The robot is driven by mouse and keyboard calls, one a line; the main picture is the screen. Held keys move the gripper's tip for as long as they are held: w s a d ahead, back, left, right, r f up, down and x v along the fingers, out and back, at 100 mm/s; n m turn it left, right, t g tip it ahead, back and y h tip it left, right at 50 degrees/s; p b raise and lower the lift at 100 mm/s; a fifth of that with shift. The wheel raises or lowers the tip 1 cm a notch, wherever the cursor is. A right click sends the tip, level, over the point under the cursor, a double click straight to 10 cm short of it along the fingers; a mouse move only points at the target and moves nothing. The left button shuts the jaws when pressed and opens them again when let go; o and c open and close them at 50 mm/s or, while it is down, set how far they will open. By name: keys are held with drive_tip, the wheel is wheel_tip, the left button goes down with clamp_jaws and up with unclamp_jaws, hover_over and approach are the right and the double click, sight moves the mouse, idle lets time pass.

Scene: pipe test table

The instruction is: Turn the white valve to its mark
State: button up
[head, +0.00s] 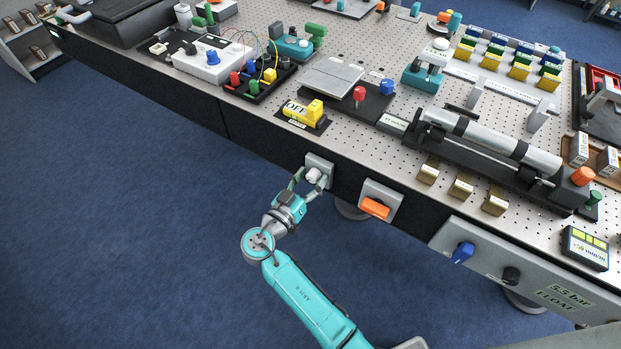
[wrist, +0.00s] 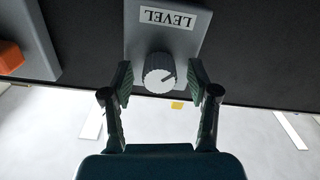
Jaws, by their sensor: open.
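The white valve (head: 313,175) is a small round knob on a grey plate (head: 322,162) on the table's front face. My gripper (head: 309,183) is open, with one finger on each side of the knob. In the wrist view gaps show between knob and fingers (wrist: 160,82).
An orange handle (head: 375,208) on its own plate is to the right. Blue (head: 463,252) and black (head: 511,276) knobs are farther right on a grey panel. A yellow OFF block (head: 304,113) sits on the table above. The floor in front is clear.

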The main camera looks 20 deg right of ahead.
clamp_jaws()
drive_tip(key=shift+n, duration=0.3)
